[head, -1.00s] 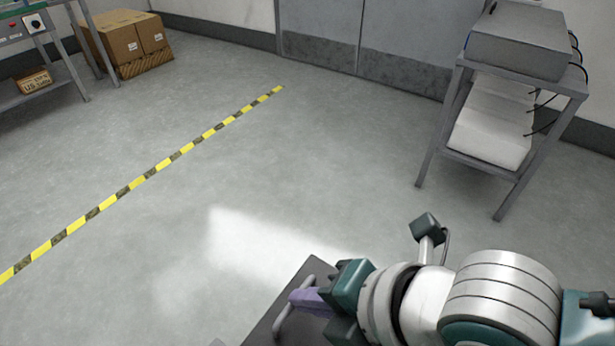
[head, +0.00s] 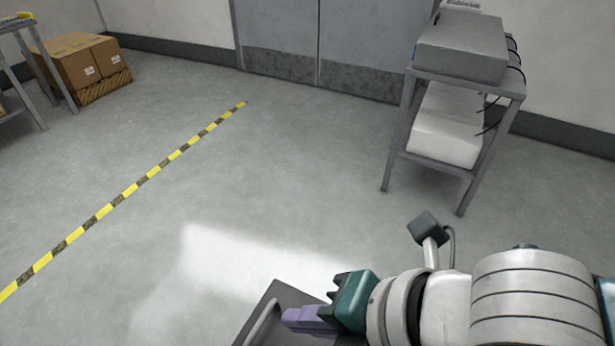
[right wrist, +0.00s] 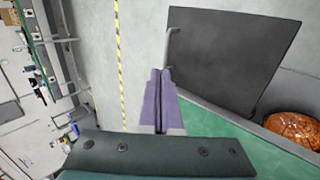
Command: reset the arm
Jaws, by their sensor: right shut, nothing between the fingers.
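My right gripper (head: 300,318) is at the bottom of the head view, its purple fingers pointing left over a dark flat panel with a handle. In the right wrist view the two purple fingers (right wrist: 160,80) lie together, shut with nothing between them. The dark panel (right wrist: 230,50) is to the right of the fingers in that view, and its handle (right wrist: 172,48) is close to the fingertips; I cannot tell whether they touch. My left gripper is not in view.
A grey metal rack (head: 397,140) with boxy equipment stands at the back right. Cardboard boxes (head: 75,62) sit at the back left beside a bench. A yellow-black floor stripe (head: 130,190) crosses open floor. Double doors (head: 320,45) are at the back.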

